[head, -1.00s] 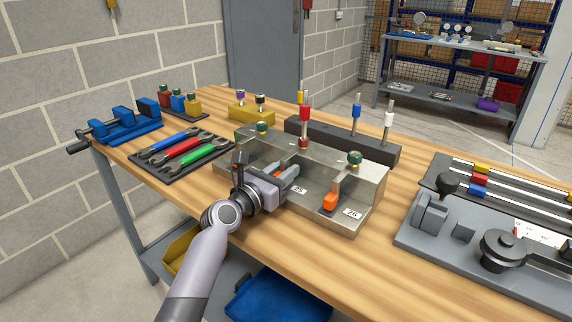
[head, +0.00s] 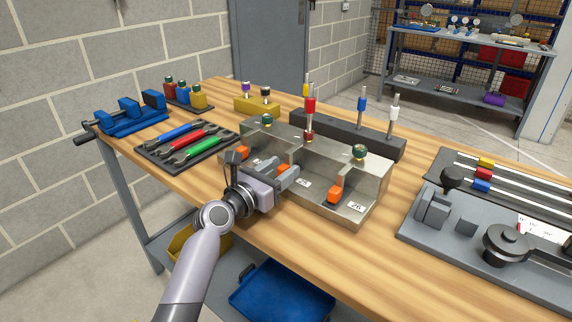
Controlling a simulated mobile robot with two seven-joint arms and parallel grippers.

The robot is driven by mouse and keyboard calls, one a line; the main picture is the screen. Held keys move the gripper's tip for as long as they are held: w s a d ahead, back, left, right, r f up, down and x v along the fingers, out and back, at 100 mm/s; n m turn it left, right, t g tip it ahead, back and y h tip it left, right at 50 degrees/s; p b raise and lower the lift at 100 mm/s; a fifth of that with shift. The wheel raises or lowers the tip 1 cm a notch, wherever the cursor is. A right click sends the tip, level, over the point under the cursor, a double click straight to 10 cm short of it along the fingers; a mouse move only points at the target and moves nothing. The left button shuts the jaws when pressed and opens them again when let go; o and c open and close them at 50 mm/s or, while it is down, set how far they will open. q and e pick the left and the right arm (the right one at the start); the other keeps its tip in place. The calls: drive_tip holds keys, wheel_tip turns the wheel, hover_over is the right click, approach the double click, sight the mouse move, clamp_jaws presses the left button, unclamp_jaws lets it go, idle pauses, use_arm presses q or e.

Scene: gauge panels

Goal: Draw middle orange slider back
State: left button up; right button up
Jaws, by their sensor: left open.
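The metal gauge block (head: 345,212) stands on the wooden bench with three bays. An orange slider shows in each: the left slider (head: 242,153), the middle slider (head: 283,161), partly hidden by my gripper, and the right slider (head: 334,195). My left gripper (head: 279,174) is open at the front of the middle bay, its fingers pointing toward the middle slider. I cannot tell whether they touch it. My right gripper is not in view.
A black tool tray (head: 155,153) lies to the left, a dark bar with pins (head: 380,143) behind, and a grey gauge fixture (head: 410,229) to the right. Bare bench lies in front.

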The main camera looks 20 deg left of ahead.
sight(280, 171)
use_arm(q)
drive_tip(key=shift+v, duration=2.3)
